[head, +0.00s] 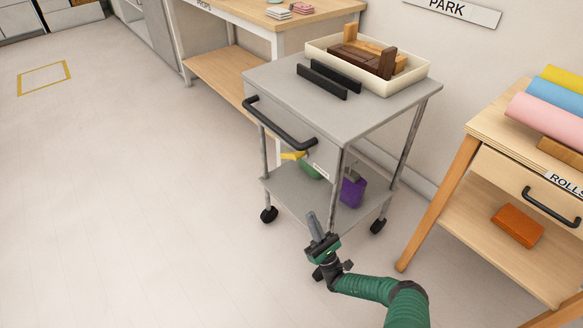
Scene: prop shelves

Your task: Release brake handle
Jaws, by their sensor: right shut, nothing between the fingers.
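A grey metal cart (290,82) on black casters stands in the middle of the head view. A black bar handle (278,124) runs along its front left edge. A small yellow piece (293,155) shows just under the cart's top, below the black bar; it may be the brake handle, but it is too small to be sure. My right gripper (313,221) is shut and empty. In the picture it is below and slightly right of the yellow piece, in front of the cart's lower shelf, apparently touching nothing. My left gripper is not in view.
A cream tray (409,83) with wooden pieces and two black bars (322,81) are on the cart top. A purple container (352,193) and a green item (310,170) are lower down. A wooden table (462,182) stands right. The floor at left is clear.

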